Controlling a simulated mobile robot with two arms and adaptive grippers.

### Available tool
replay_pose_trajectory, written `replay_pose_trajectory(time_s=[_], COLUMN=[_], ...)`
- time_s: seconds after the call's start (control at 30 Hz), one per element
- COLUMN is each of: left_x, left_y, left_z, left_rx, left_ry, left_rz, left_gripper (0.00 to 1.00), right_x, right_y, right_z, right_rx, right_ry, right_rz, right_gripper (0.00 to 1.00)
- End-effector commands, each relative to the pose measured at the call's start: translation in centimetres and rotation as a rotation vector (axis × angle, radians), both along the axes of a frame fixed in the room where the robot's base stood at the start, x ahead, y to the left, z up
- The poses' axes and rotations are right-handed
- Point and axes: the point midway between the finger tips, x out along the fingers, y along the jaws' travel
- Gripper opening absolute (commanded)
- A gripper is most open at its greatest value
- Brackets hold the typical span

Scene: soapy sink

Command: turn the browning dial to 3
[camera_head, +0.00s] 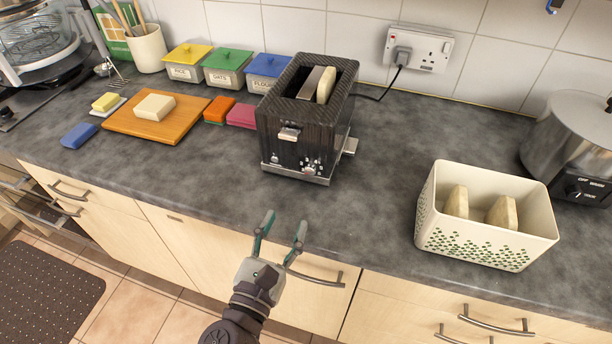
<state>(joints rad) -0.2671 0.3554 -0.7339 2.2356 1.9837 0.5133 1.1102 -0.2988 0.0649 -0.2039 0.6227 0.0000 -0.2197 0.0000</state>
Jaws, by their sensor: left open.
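The dark ribbed toaster (272,135) stands on the grey counter, its front facing me. A small round dial (311,168) sits low on the right of its front; I take it for the browning dial, and its setting is too small to read. Another small control (275,158) sits low on the left, below the lever (288,134). A slice of bread (326,85) stands in one slot. My left gripper (284,222) is open and empty, in front of and below the toaster, near the counter's front edge, touching nothing. My right gripper is out of view.
A cream bin (487,240) with two bread pieces stands at the right, before a metal cooker (572,145). Sponges (218,110), a board (160,125) and lidded tins (228,70) are at the left. A cord runs to the socket (418,48). Counter before the toaster is clear.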

Motion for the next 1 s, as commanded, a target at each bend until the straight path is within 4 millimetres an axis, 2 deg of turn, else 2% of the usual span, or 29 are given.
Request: replay_pose_trajectory(time_s=[0.1, 0.27, 0.5, 0.7, 0.83, 1.0], left_x=[0.5, 2.6, 7.6, 11.0, 12.4, 13.1], left_y=[0.0, -0.6, -2.2, -3.4, -3.8, -4.0], left_z=[-0.8, -0.6, -0.6, -0.7, -0.8, -0.9], left_rx=[-0.043, -0.045, -0.043, -0.042, -0.041, -0.042], left_ry=[0.054, 0.056, 0.054, 0.054, 0.055, 0.056], left_rz=[0.017, 0.019, 0.019, 0.018, 0.018, 0.018], left_gripper=[0.51, 0.51, 0.51, 0.51, 0.51, 0.51], right_x=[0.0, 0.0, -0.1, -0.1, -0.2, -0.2], right_y=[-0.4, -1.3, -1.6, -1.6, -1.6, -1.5], right_z=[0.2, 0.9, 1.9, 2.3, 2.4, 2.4], right_rx=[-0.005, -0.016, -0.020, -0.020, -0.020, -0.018], right_ry=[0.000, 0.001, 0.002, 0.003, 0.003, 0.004], right_rz=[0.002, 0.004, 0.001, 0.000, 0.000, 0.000], right_gripper=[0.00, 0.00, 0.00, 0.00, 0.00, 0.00])
